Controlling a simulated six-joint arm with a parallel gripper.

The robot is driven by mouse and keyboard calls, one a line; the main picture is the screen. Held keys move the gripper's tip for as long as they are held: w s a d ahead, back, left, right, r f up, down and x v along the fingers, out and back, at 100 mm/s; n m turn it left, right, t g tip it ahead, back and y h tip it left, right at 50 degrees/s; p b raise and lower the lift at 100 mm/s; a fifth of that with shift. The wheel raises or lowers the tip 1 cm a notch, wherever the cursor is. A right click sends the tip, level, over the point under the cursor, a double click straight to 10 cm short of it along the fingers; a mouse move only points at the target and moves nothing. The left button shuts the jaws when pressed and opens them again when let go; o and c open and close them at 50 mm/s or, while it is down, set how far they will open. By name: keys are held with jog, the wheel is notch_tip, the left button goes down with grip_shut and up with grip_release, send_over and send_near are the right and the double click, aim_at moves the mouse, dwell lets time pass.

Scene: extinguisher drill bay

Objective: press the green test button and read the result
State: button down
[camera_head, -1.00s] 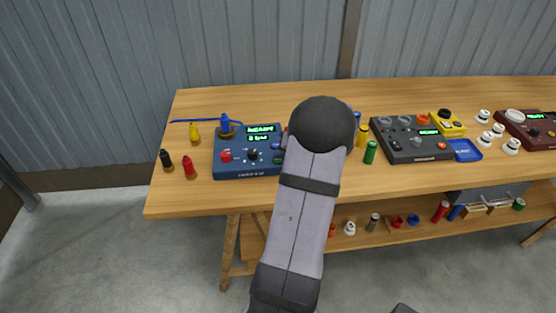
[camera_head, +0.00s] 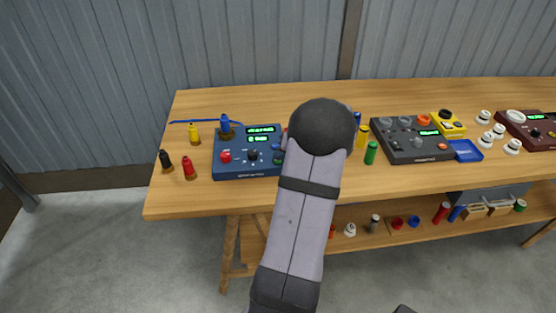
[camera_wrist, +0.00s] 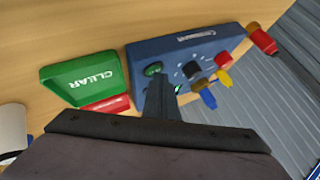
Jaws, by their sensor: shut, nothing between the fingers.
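The blue tester (camera_head: 245,170) stands at the table's left part, with a red knob, a dark dial and two lit green displays (camera_head: 262,134); their text is too blurred to read. In the wrist view its blue panel (camera_wrist: 212,45) shows upside down. The green button (camera_wrist: 153,69) shows there right at the tips of my gripper (camera_wrist: 160,80); I cannot tell whether they touch. My gripper is shut and empty.
A green tray marked CLEAR (camera_wrist: 85,75) and a red tray (camera_wrist: 107,104) lie beside the tester. A blue plug (camera_head: 225,123) stands at its back left corner; yellow (camera_head: 194,133), red (camera_head: 189,168) and black (camera_head: 165,160) plugs stand left of it. A dark grey device (camera_head: 405,152) stands further right.

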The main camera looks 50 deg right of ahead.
jog(key=shift+r, duration=0.8)
jog(key=shift+r+p, duration=0.15)
jog(key=shift+p, duration=0.15)
jog(key=shift+r+p, duration=1.15)
jog(key=shift+r, duration=1.25)
